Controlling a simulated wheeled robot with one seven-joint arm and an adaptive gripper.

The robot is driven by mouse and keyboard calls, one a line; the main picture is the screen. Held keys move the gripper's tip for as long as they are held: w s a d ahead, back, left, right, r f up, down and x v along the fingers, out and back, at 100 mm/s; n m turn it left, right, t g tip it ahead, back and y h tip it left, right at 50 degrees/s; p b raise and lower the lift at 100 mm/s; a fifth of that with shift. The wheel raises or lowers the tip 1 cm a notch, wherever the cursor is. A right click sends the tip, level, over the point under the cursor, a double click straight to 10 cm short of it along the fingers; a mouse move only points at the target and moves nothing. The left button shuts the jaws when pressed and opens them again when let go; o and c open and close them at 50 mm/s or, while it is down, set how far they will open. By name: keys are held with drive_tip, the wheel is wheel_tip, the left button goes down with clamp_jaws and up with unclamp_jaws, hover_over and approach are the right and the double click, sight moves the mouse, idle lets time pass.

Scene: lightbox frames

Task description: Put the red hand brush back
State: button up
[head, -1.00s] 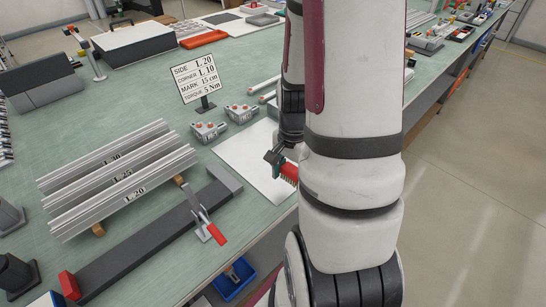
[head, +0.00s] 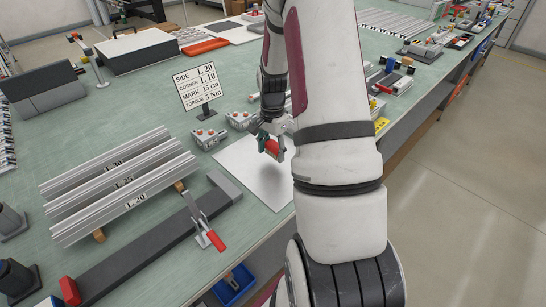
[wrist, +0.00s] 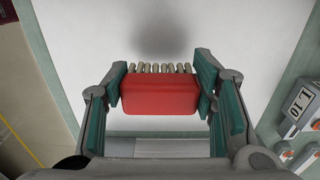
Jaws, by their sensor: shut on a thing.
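The red hand brush (wrist: 160,95) is between the green-padded fingers of my gripper (wrist: 160,92) in the wrist view. Its pale bristle tufts show along its far edge. In the head view my gripper (head: 268,140) is shut on the brush (head: 273,149), over the white sheet (head: 245,177) on the bench. A soft dark shadow on the sheet in the wrist view suggests that the brush is held above it. The white sheet also fills much of the wrist view (wrist: 260,30). My arm hides part of the bench behind the brush.
Metal corner blocks (head: 208,137) and a sign (head: 198,84) stand left of the sheet. Labelled aluminium profiles (head: 120,185) and a dark bar with a red-handled clamp (head: 205,225) lie nearer. The bench's front edge runs close to the sheet.

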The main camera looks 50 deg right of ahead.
sight(273, 152)
drive_tip(key=shift+f, duration=1.6)
drive_tip(key=shift+f, duration=0.1)
drive_tip(key=o, duration=1.1)
